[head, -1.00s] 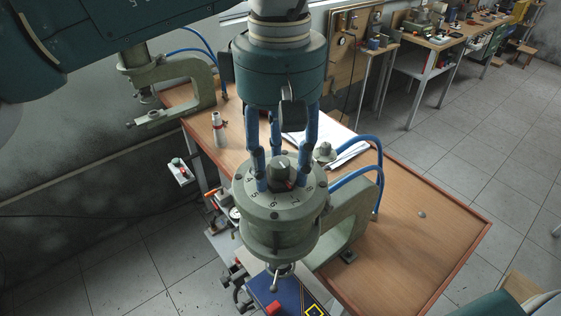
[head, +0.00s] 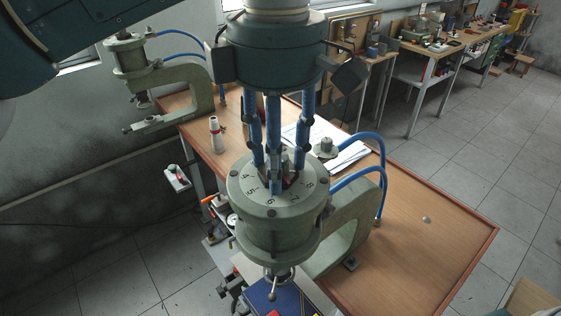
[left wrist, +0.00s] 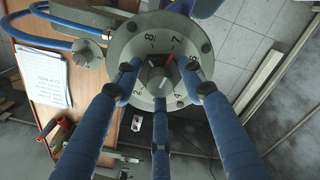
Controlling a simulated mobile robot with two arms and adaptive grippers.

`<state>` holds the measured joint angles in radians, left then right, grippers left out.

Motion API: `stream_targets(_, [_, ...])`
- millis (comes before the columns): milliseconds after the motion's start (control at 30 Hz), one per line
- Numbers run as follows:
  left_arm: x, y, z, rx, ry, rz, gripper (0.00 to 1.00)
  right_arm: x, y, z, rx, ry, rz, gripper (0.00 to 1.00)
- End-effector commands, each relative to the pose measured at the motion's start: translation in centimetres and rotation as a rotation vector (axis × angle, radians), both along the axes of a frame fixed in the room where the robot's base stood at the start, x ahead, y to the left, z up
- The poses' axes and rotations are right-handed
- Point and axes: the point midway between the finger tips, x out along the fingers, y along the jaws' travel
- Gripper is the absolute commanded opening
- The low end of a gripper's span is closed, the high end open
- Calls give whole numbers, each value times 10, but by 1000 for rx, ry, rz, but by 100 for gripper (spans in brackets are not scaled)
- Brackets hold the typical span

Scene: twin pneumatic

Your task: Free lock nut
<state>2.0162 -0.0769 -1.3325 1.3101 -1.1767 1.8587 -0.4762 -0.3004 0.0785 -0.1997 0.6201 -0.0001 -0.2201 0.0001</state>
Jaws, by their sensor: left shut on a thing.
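The press head (head: 275,225) is a grey-green cylinder with a numbered dial (head: 292,196) on top. A grey nut, which I take for the lock nut (left wrist: 159,84), stands at the dial's centre with a red pointer (left wrist: 168,59) beside it. My left gripper (head: 279,174) comes straight down from above, its three blue fingers closed around the nut. In the left wrist view the fingertips (left wrist: 160,92) surround the nut; in the head view they largely hide it. My right gripper is in neither view.
The press frame (head: 352,230) and blue hoses (head: 357,140) stand right of the head. A second press (head: 165,85) stands at the back left. The right of the brown table (head: 440,240) is mostly clear.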

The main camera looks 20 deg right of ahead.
Motion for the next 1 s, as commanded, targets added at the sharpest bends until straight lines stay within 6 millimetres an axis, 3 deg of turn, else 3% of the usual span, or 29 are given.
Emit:
stream_targets(400, [2, 3, 1, 5, -6, 216, 14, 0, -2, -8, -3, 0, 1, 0])
stream_targets(1000, [1, 4, 1, 7, -4, 252, 14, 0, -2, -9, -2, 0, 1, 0])
